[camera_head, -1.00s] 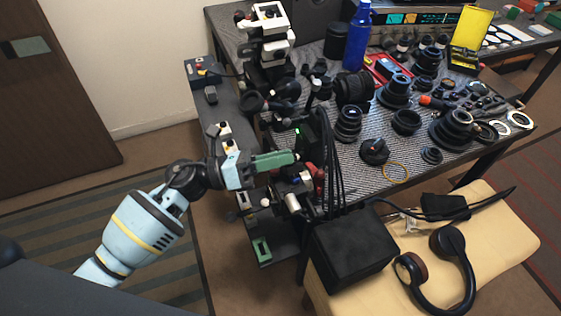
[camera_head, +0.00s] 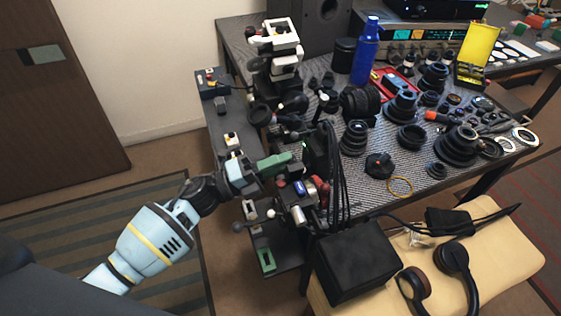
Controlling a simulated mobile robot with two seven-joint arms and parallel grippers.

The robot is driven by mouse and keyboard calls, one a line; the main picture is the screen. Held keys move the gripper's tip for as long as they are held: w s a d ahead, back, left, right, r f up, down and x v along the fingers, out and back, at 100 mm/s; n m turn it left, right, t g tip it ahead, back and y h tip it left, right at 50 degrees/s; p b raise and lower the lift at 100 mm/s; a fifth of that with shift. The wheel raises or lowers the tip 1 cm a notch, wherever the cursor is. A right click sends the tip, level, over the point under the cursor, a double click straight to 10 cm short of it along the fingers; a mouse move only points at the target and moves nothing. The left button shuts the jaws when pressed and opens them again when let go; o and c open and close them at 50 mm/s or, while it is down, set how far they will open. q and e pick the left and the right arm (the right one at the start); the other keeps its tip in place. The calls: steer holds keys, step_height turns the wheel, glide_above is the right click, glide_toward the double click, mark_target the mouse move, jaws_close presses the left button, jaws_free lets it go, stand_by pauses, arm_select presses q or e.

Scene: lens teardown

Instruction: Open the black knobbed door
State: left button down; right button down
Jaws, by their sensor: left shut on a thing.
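My left gripper (camera_head: 278,164) reaches in from the lower left to a crowded dark side stand (camera_head: 222,135) at the table's left edge. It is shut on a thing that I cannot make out. A green piece (camera_head: 274,163) shows at its end, and I cannot tell whether it belongs to the jaws. My right gripper is out of view.
The table (camera_head: 345,190) on the right is full of lens parts and a blue bottle (camera_head: 366,50). A black box (camera_head: 355,262) and headphones (camera_head: 452,270) lie on a tan padded seat (camera_head: 505,240) in front.

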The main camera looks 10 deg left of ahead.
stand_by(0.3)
arm_select(q)
steer(key=c, duration=1.5)
jaws_free()
steer(key=b+v, duration=0.1)
steer(key=v, duration=0.6)
steer(key=shift+s+a+f, duration=0.1)
steer(key=shift+s+a, duration=0.05)
steer(key=shift+a, duration=0.2)
